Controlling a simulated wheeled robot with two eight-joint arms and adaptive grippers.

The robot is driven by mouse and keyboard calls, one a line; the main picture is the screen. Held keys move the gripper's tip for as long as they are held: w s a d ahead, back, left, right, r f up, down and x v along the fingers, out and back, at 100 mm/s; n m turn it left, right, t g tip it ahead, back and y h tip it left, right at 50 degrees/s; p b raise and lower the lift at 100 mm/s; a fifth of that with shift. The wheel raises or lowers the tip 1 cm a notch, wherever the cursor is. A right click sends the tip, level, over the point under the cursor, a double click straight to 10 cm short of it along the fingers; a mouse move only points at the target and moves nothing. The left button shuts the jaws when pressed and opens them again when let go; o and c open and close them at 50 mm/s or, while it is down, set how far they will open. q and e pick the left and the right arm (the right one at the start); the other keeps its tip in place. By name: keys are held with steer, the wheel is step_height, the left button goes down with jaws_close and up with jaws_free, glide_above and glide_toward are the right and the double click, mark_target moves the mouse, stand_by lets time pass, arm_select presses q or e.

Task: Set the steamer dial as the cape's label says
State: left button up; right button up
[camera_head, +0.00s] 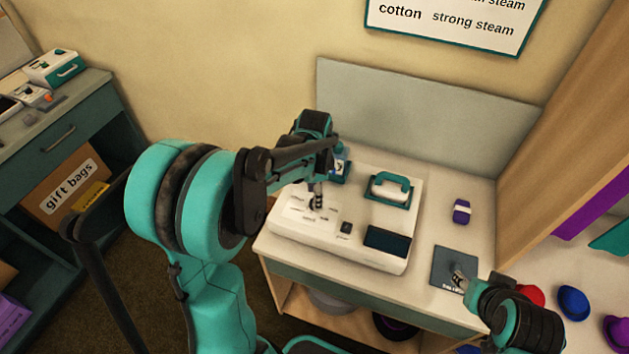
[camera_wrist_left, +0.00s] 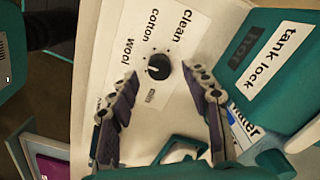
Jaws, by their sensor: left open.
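The steamer (camera_head: 340,254) is a white box on the counter. Its black dial (camera_wrist_left: 158,67) shows in the left wrist view, with the words "clean", "cotton" and "wool" around it. The dial's white mark points toward picture left; I cannot tell exactly which word it meets. My left gripper (camera_wrist_left: 160,71) is open, one finger on each side of the dial, and I see no contact. In the head view the left gripper (camera_head: 317,200) is over the dial panel. My right gripper (camera_head: 462,280) is over a grey pad; its jaws are too small to read. I can make out no cape label.
A wall sign (camera_head: 445,25) reads "cotton strong steam". A teal-handled piece (camera_head: 391,188) sits on the steamer. A "tank lock" part (camera_wrist_left: 275,60) is close right of the left fingers. A purple banded object (camera_head: 461,211) and the grey pad (camera_head: 453,262) lie on the counter.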

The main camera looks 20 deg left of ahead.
arm_select(q)
step_height(320, 180, up, 10)
steer(key=shift+f, duration=0.25)
stand_by(0.4)
steer(key=s+d+n+t, duration=0.2)
steer(key=s+n+t, duration=0.1)
steer(key=s+n, duration=0.2)
steer(key=s+d+n+t, duration=0.3)
steer(key=s+n+t, duration=0.1)
steer(key=s, duration=0.4)
steer(key=shift+s+d+f+n, duration=0.15)
steer(key=shift+s+d+n, duration=0.2)
steer(key=shift+n, duration=0.35)
stand_by(0.8)
